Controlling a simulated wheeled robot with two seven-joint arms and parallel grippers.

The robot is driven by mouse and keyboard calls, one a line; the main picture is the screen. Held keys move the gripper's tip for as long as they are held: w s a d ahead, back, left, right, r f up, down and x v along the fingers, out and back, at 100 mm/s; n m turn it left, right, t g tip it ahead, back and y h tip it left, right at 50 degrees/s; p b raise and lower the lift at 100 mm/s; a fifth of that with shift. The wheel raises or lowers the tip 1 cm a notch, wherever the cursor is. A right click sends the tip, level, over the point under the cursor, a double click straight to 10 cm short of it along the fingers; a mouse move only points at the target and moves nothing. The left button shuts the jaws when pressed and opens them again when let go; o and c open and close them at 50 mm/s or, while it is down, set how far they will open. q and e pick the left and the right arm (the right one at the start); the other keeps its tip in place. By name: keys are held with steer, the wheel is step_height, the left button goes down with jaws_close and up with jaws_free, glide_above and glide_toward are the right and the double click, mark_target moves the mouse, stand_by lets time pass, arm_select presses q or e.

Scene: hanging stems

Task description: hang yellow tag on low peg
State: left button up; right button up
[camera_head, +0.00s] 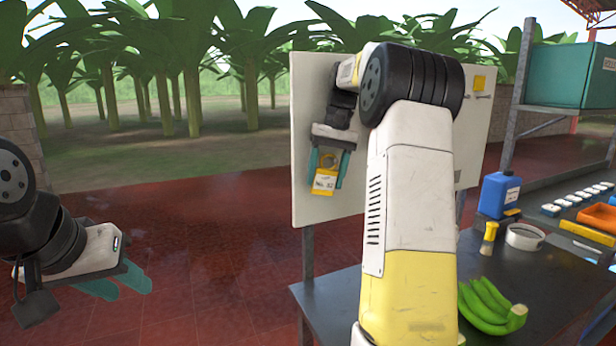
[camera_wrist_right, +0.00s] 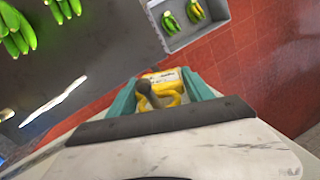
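A yellow tag (camera_head: 325,183) with a white label reading "No. 12" is at the lower left of the pale upright board (camera_head: 310,95). In the right wrist view the tag's yellow loop (camera_wrist_right: 173,98) appears around a grey peg (camera_wrist_right: 148,90). My right gripper (camera_head: 329,168) is at the board, its teal fingers on either side of the tag. In the wrist view the fingers (camera_wrist_right: 162,88) stand apart, with gaps beside the loop; it looks open. My left gripper (camera_head: 122,283) is open and empty at the lower left, away from the board.
Another yellow tag (camera_head: 479,82) is at the board's upper right, near pegs. My right arm hides the board's middle. The dark table (camera_head: 535,275) holds green bananas (camera_head: 490,305), a blue bottle (camera_head: 496,194), a brush (camera_head: 489,238) and a tape roll (camera_head: 525,236).

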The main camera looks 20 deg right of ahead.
steer(key=o, duration=0.3)
steer(key=shift+w+a+f, duration=0.15)
steer(key=shift+w+f, duration=0.05)
steer(key=shift+f, duration=0.1)
steer(key=shift+o, duration=0.2)
